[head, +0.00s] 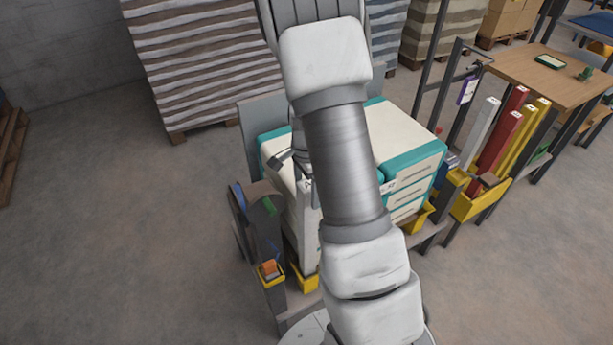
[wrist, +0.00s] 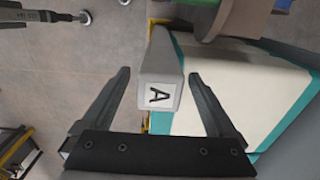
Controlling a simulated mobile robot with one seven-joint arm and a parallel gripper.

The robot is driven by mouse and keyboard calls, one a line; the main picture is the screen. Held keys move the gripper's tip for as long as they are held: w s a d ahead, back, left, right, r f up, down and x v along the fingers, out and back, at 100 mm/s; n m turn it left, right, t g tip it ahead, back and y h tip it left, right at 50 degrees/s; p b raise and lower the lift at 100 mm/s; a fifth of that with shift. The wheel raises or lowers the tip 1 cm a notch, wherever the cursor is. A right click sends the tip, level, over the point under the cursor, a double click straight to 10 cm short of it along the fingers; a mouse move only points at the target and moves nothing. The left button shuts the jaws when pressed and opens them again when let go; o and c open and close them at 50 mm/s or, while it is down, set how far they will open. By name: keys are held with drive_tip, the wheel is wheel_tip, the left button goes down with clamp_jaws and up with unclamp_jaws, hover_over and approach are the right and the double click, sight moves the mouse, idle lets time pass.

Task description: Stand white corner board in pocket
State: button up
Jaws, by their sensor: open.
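A white corner board (wrist: 158,60) with an "A" label on its top end is between the fingers of my gripper (wrist: 160,76) in the wrist view. The gripper is open, with a gap on both sides of the board. In the head view this board (head: 304,235) stands roughly upright at the near left corner of the sack stack, its foot at a yellow pocket (head: 306,280). My arm hides part of the board and most of the gripper there. How deep the foot sits cannot be told.
White sacks with teal edges (head: 412,140) are stacked beside the board. A yellow rack (head: 475,203) at the right holds another white board (head: 481,130), red boards (head: 498,135) and yellow boards. A wooden table (head: 545,75) stands behind it. The floor at left is clear.

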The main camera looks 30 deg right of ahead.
wheel_tip(320, 180, up, 17)
drive_tip(key=p, duration=0.2)
drive_tip(key=shift+r, duration=0.1)
idle(0.3)
drive_tip(key=s+a+r+n+t, duration=0.2)
drive_tip(key=s+a+r+n, duration=0.4)
drive_tip(key=s+n, duration=0.2)
drive_tip(key=s+a+r+n+t, duration=0.3)
drive_tip(key=s+a+r+n, duration=0.3)
drive_tip(key=s+n, duration=0.3)
drive_tip(key=shift+s+a+r+n+t, duration=0.2)
drive_tip(key=shift+s+n+t, duration=0.1)
drive_tip(key=shift+s, duration=0.55)
